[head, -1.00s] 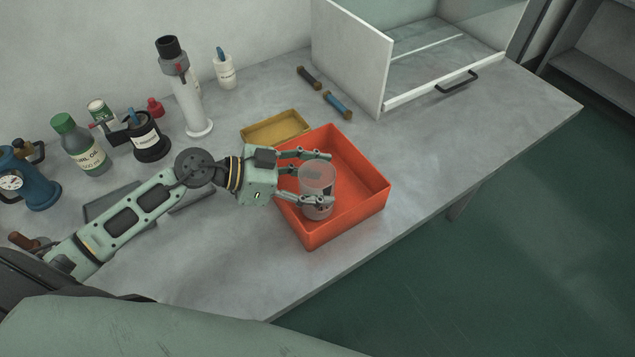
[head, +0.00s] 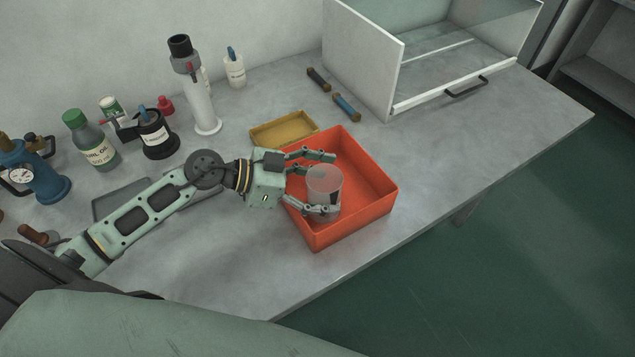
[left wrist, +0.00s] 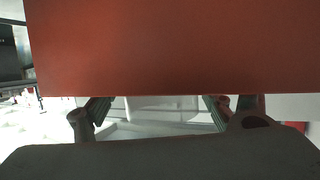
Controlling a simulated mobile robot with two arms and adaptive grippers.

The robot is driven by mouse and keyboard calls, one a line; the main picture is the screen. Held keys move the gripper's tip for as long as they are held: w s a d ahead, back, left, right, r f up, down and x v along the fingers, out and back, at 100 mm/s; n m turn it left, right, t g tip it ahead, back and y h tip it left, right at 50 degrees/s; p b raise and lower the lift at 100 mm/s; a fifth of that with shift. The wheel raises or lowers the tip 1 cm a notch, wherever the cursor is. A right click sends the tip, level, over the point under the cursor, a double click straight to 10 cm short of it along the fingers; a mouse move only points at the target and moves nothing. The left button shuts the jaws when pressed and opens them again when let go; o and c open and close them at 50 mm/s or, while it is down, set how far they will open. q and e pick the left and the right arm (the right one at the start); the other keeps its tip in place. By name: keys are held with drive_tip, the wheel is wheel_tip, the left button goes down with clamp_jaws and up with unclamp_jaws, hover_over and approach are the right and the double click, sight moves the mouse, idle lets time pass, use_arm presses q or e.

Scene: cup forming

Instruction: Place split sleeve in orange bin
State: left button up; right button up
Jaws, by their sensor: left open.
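The orange bin (head: 375,205) stands on the bench. A clear, see-through cylinder, which I take as the split sleeve (head: 325,182), stands roughly upright within the bin's outline. I cannot tell whether its base touches the bin floor. My left gripper (head: 326,183) reaches over the bin's left wall, its fingers open on either side of the sleeve. In the left wrist view the bin's wall (left wrist: 170,50) fills the top and hides the fingertips. The lower parts of the fingers show below it. The sleeve cannot be made out clearly there. My right gripper is not in view.
A yellow tray (head: 284,130) sits right behind the bin. A white stand (head: 205,105), bottles and a blue device (head: 42,175) stand to the left. Two small tools (head: 346,107) and a white open-topped enclosure (head: 365,60) lie behind. The bench right of the bin is clear.

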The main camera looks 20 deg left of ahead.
use_arm(q)
drive_tip(key=b+v, duration=0.1)
drive_tip(key=v, duration=1.1)
idle(0.4)
